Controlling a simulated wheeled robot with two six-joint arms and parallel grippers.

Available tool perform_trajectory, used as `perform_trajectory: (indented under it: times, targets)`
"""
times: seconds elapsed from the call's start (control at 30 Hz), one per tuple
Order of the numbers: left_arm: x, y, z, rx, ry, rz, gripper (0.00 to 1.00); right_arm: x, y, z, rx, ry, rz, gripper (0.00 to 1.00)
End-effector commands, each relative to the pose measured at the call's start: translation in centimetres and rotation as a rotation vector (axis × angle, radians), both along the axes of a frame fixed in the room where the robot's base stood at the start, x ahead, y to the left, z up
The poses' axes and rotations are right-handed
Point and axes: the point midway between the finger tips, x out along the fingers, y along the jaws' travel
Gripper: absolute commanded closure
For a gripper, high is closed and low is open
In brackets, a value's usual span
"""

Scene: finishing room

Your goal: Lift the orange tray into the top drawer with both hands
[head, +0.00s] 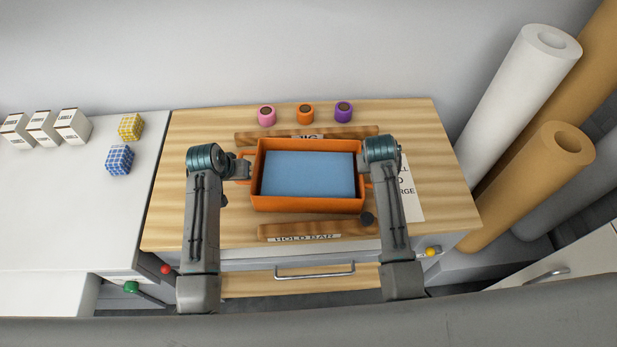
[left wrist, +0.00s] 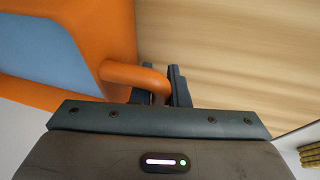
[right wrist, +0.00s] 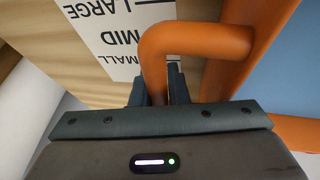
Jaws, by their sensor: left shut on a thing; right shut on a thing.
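The orange tray (head: 308,203) with a blue inside floor (head: 308,175) is at the middle of the wooden top, level; I cannot tell whether it touches the wood. My left gripper (head: 246,170) is shut on its left handle, an orange loop that shows in the left wrist view (left wrist: 130,74). My right gripper (head: 366,176) is shut on its right handle, which shows in the right wrist view (right wrist: 195,38). Below the top's front edge is a wooden drawer front with a metal handle (head: 315,271); how far any drawer stands open is unclear.
Wooden bars lie behind the tray (head: 260,137) and in front of it, the front one labelled HOLD BAR (head: 305,238). Pink (head: 267,115), orange (head: 305,113) and purple (head: 344,112) pots stand at the back. A size card (head: 411,190) and tall rolls (head: 525,95) are to the right.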

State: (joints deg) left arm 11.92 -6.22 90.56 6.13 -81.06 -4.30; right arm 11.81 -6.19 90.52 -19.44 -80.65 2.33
Motion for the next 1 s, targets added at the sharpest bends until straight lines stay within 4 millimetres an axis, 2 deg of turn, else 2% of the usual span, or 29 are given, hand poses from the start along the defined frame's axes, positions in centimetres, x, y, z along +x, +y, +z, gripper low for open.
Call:
perform_trajectory:
  times: [0.37, 0.8, 1.0]
  targets:
    - [0.1, -0.1, 0.9, -0.001, -0.003, -0.002, 1.00, 0.1, 0.0, 0.9, 0.001, -0.003, 0.000, 1.00]
    - [0.1, -0.1, 4.4, -0.001, -0.002, -0.002, 1.00, 0.1, 0.0, 4.4, 0.001, -0.003, 0.000, 1.00]
    - [0.0, -0.1, 5.2, -0.001, -0.002, -0.002, 1.00, 0.1, 0.0, 5.2, 0.001, -0.003, 0.000, 1.00]
